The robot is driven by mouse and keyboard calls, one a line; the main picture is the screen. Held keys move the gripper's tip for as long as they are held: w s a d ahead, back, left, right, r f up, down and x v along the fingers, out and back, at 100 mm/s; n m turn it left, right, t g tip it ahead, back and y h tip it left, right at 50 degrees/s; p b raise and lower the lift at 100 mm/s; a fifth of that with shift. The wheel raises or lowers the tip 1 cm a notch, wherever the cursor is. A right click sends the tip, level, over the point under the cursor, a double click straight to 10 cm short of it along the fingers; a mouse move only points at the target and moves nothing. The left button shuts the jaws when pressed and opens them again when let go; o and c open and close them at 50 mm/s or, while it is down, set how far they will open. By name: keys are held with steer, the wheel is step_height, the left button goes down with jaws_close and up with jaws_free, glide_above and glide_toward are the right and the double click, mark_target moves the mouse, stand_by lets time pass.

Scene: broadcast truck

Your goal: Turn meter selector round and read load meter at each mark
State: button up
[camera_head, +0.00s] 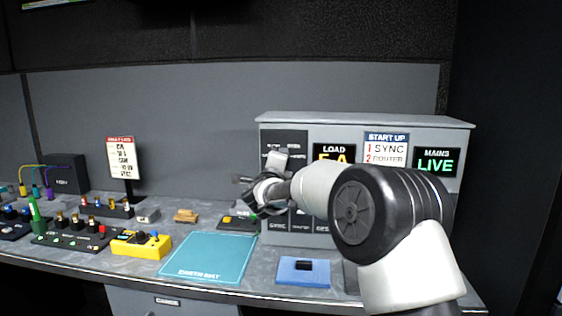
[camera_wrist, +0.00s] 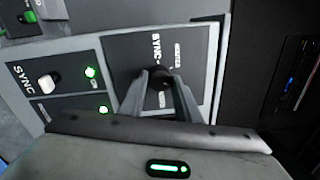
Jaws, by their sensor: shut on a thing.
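The meter selector (camera_wrist: 160,78) is a dark round knob on a dark plate of the grey cabinet. In the wrist view my gripper (camera_wrist: 161,84) is shut on it, one finger on each side. The fingers partly hide the knob and its pointer direction cannot be told. Printed marks, one starting "SYNC", stand around it. In the head view my gripper (camera_head: 250,188) is at the cabinet's left side and my arm covers part of the front. The load meter (camera_head: 334,151) shows yellow characters, perhaps "5 A", with the lower part hidden by my arm.
The cabinet (camera_head: 365,119) also bears a start-up card (camera_head: 386,149) and a mains display (camera_head: 436,161) reading LIVE. A sync switch (camera_wrist: 48,81) with green lamps is beside the selector. A teal mat (camera_head: 208,257), yellow box (camera_head: 141,244) and blue pad (camera_head: 304,271) lie on the bench.

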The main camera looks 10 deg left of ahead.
steer(key=shift+d+n+g+y+p, duration=0.25)
steer(key=shift+n+p, duration=2)
steer(key=shift+n, duration=3.65)
steer(key=shift+a+n+g+y+p, duration=0.1)
steer(key=shift+n+y+p, duration=0.35)
steer(key=shift+n+p, duration=3.6)
steer(key=n+b, duration=0.3)
steer(key=n, duration=0.1)
steer(key=shift+b, duration=0.3)
steer(key=o, duration=1.1)
steer(key=shift+s, duration=0.1)
steer(key=s+b, duration=0.1)
steer(key=s, duration=1.6)
steer(key=shift+s+d, duration=0.15)
steer(key=shift+d, duration=0.05)
